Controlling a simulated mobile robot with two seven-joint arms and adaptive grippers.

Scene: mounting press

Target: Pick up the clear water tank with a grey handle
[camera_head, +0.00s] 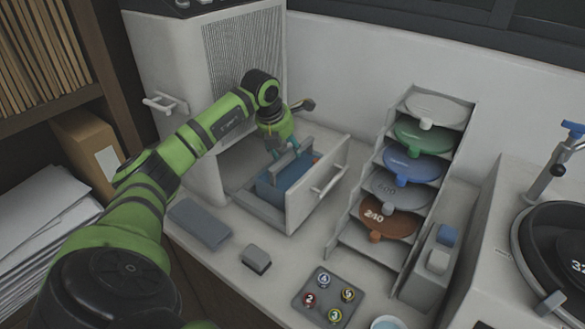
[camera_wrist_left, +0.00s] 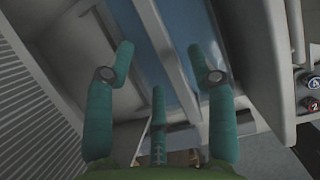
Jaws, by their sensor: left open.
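The clear water tank (camera_head: 283,190), showing blue, sits in the pulled-out drawer of the white press. Its grey handle (camera_head: 300,158) rises at the top. In the left wrist view the handle appears as a long grey bar (camera_wrist_left: 150,25) over the blue tank (camera_wrist_left: 195,22). My left gripper (camera_head: 284,151) is just above the tank at the handle. Its teal fingers (camera_wrist_left: 162,62) are spread open, on both sides of the handle bar. I cannot tell whether they touch it. My right gripper is out of view.
The drawer front (camera_head: 318,186) with its bar handle stands close to the tank's right side. A stepped rack of coloured discs (camera_head: 408,165) is further right. A grey slab (camera_head: 200,223), a small block (camera_head: 256,258) and a tray of numbered buttons (camera_head: 328,298) lie in front.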

